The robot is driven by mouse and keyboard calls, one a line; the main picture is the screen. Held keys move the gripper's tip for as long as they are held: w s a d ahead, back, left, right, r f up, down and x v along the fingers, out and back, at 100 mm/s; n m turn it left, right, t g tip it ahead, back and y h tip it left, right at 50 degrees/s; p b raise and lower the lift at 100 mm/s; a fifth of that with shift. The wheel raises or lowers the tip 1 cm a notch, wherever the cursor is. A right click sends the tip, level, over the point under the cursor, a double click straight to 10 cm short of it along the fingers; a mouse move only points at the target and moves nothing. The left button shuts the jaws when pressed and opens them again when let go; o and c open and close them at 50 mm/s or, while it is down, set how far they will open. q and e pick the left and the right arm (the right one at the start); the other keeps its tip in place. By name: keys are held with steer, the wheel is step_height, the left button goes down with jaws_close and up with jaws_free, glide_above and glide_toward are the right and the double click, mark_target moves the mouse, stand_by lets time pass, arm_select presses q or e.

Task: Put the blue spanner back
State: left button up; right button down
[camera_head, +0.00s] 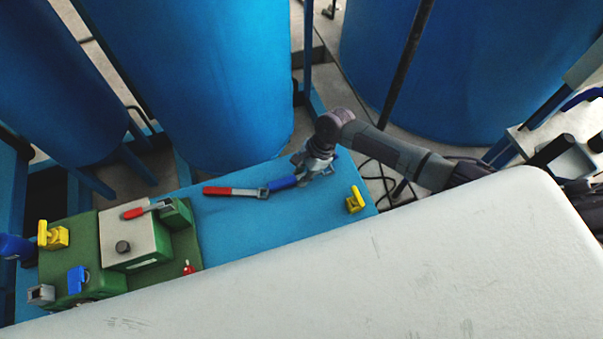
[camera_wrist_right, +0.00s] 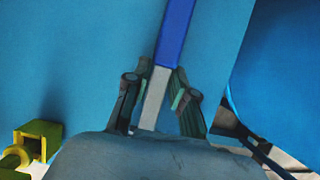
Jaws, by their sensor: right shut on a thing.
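The blue spanner (camera_head: 283,183) has a blue handle and a grey shaft. My right gripper (camera_head: 313,165) is shut on its grey part, over the right part of the blue bench top (camera_head: 240,230). In the right wrist view, the blue handle (camera_wrist_right: 175,35) points away from my fingers (camera_wrist_right: 158,98), with the grey shaft between them. The far end of the shaft is hidden by the gripper. Whether the spanner touches the bench is unclear. A red-handled spanner (camera_head: 220,191) lies to the left, its grey head close to the blue handle's end. My left gripper is out of view.
A yellow fixture (camera_head: 355,200) stands near the bench's right end. At left is a green machine (camera_head: 187,245) with a pale top (camera_head: 130,232), a red-handled lever (camera_head: 133,213) and yellow and blue padlock-like pieces (camera_head: 77,279). Large blue tanks (camera_head: 200,80) stand behind.

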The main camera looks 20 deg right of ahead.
steer(key=shift+f, duration=0.4)
steer(key=c, duration=1)
jaws_free()
steer(key=shift+f, duration=0.1)
steer(key=v, duration=1.3)
steer(key=shift+a, duration=0.2)
